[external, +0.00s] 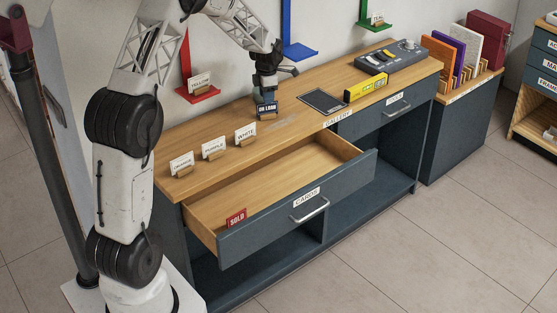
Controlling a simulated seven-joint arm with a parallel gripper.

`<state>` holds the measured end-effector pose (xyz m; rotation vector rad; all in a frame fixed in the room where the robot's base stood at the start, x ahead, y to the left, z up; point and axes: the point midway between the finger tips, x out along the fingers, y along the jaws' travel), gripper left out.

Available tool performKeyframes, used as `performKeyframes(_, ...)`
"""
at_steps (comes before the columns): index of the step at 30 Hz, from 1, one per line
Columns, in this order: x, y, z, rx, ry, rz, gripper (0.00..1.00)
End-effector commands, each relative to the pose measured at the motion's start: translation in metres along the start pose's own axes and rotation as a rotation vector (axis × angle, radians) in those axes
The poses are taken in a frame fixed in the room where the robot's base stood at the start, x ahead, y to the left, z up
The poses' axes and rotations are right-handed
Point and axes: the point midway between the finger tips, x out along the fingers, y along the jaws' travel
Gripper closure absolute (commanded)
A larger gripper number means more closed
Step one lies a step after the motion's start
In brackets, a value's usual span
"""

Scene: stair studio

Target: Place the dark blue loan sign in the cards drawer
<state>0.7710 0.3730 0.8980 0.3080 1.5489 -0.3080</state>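The dark blue loan sign (267,107), lettered "ON LOAN", is upright at the back of the wooden desk top, in a small holder. My gripper (266,96) points down right at the top of the sign. The fingertips are too small to tell whether they are open or closed on it. The cards drawer (306,198), with a "CARDS" label and a metal handle, is pulled open. A red "SOLD" sign (236,218) stands inside at its front left, and the rest of its floor is bare.
Cards labelled orange (181,164), purple (214,148) and white (246,133) stand in holders left of the sign. A dark tablet (322,101), a yellow level (366,88) and a grey device (390,58) lie to the right. A red wall bracket (199,95) is behind.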

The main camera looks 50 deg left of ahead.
Motion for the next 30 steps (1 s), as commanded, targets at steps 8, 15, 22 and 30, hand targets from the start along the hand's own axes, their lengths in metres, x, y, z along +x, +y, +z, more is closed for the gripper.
performKeyframes(8,0.003,0.0,0.0,0.0,0.0,-0.001,0.64)
performKeyframes(15,0.024,-0.003,0.0,0.0,0.001,-0.002,0.64)
performKeyframes(22,0.048,-0.003,0.0,0.0,0.001,-0.001,0.64)
performKeyframes(30,0.052,-0.003,0.0,0.0,0.0,0.0,0.64)
